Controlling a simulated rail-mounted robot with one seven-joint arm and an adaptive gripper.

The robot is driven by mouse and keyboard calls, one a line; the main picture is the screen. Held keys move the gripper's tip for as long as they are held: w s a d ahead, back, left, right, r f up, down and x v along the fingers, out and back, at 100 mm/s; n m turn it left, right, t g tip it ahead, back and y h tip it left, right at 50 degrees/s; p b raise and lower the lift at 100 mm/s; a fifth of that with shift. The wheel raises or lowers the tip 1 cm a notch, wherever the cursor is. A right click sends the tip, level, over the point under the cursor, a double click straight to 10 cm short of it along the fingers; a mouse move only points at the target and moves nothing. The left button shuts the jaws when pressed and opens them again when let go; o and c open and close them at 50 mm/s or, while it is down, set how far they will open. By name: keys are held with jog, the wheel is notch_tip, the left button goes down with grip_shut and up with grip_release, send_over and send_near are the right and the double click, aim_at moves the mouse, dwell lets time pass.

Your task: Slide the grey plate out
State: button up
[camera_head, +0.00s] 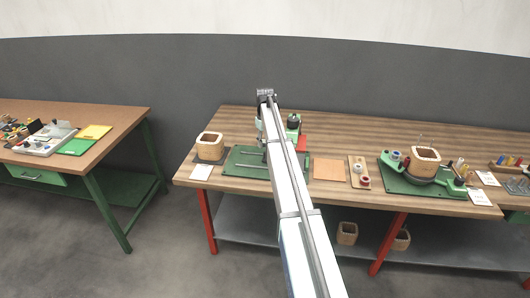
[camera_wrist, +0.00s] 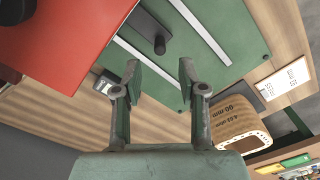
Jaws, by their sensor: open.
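I cannot single out a grey plate with certainty. In the wrist view two pale grey strips (camera_wrist: 200,30) lie on a green base plate (camera_wrist: 235,35), with a dark grey bar and round peg (camera_wrist: 159,44) between them. A red block (camera_wrist: 60,50) covers the upper left and hides part of the base. My gripper (camera_wrist: 158,77) is open and empty, its fingertips over the near edge of the green base.
A wooden coil (camera_wrist: 238,122) stands beside the base, right of my gripper; it also shows in the head view (camera_head: 210,147). A white card (camera_wrist: 284,80) lies nearby. Further right on the table are an orange-brown sheet (camera_head: 329,169) and a green fixture (camera_head: 415,184) holding another coil.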

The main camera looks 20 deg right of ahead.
aim_at(265, 152)
notch_tip(265, 152, down, 7)
jog(key=shift+f+p, duration=0.1)
jog(key=shift+p, duration=0.7)
grip_shut()
